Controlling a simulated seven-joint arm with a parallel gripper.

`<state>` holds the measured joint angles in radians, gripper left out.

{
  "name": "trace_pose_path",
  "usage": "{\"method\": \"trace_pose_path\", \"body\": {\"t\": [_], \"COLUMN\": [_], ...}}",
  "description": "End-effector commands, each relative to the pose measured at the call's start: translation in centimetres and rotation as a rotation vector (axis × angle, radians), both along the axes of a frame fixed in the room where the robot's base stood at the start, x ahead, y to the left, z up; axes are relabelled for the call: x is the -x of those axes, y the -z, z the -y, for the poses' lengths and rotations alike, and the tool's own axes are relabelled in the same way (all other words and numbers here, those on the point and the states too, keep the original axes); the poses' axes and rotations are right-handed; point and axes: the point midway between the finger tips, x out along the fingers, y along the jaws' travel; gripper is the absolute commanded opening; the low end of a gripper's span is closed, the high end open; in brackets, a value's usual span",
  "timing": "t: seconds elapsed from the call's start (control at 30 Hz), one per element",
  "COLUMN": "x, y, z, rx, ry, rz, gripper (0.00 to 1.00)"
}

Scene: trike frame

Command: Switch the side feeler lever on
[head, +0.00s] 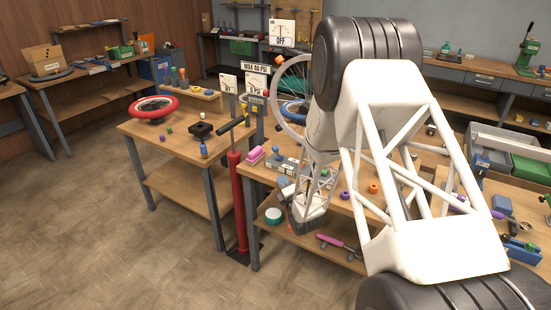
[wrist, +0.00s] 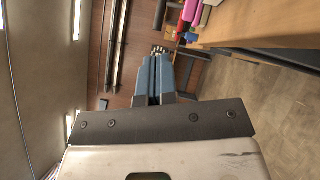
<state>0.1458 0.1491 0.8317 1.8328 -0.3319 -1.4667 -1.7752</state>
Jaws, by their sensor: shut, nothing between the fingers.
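My gripper (wrist: 156,62) shows in the wrist view with its blue-grey fingers together and nothing between them. In the head view my white arm covers much of the right half, and its hand hangs low in front of the workbench (head: 250,172). A white labelled box (head: 284,166) with a blue knob (head: 277,153) stands on that bench near the hand. Its lettering is too small to read, and I cannot tell whether it bears the side feeler lever. A sign (head: 282,33) at the back reads OFF. No side feeler lever can be clearly made out.
A pink block (head: 253,155) lies near the bench's left end and shows in the wrist view (wrist: 193,10). A red post (head: 238,200) stands between the two benches. A red-rimmed wheel (head: 155,108) lies on the left bench. Open floor (head: 110,230) is at the left.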

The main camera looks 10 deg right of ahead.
Motion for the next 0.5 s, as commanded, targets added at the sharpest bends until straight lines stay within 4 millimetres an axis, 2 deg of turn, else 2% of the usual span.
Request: {"method": "trace_pose_path", "body": {"t": [0.13, 0.5], "x": [0.20, 0.26], "y": [1.02, 1.23], "z": [0.07, 0.08], "rx": [0.025, 0.034], "ry": [-0.001, -0.001], "rz": [0.038, 0.051], "gripper": [0.00, 0.00]}}
